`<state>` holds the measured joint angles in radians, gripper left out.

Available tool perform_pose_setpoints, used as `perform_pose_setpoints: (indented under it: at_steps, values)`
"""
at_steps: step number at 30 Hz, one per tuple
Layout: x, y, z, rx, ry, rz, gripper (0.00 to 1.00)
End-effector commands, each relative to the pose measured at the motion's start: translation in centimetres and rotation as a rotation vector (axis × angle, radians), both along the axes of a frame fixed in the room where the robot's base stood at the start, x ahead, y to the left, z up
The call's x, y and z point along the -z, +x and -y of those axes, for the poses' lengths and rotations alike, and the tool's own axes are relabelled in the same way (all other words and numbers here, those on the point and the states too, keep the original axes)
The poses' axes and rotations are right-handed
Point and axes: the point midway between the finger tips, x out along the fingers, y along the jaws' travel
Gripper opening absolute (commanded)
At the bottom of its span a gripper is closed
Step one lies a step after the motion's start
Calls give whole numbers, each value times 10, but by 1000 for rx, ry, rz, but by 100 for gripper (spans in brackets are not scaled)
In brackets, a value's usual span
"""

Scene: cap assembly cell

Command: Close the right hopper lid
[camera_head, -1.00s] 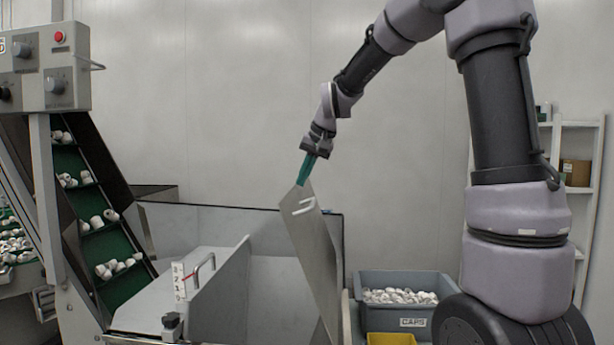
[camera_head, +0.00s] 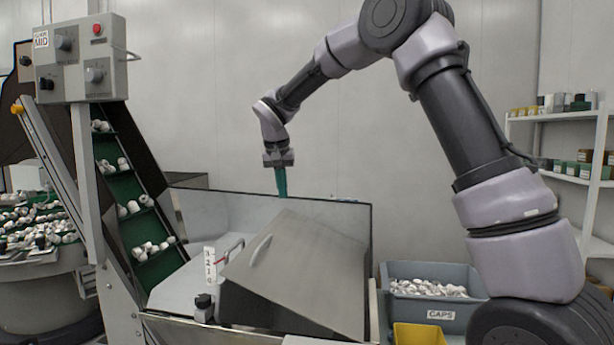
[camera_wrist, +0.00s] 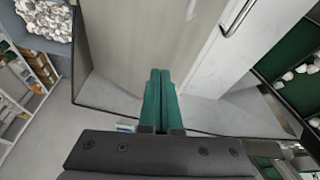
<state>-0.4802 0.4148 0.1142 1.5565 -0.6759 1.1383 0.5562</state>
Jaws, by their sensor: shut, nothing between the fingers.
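The right hopper lid (camera_head: 300,268) is a grey metal plate with a pale bar handle (camera_head: 261,250). In the wrist view the lid (camera_wrist: 145,40) fills the middle, beyond my fingers. My gripper (camera_head: 282,194) is above the back of the hopper, pointing down behind the lid. Its green fingers are together and empty, also in the wrist view (camera_wrist: 160,78). I cannot tell whether the fingertips touch the lid.
A grey bin of caps (camera_head: 392,272) and a yellow bin (camera_head: 418,336) stand to the right. A conveyor with caps (camera_head: 128,190) rises at the left. Shelves (camera_head: 575,180) are at the far right.

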Motion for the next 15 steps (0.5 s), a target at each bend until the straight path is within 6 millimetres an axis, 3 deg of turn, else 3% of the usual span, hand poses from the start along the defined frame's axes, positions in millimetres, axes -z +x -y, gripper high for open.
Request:
perform_pose_setpoints:
  at_steps: [1, 6, 15]
  values:
    - [14, 3, -15, -4, -42, -14, 0]
    - [48, 11, -46, -3, -166, -45, 0]
    - [94, 20, -76, 0, -256, -70, 0]
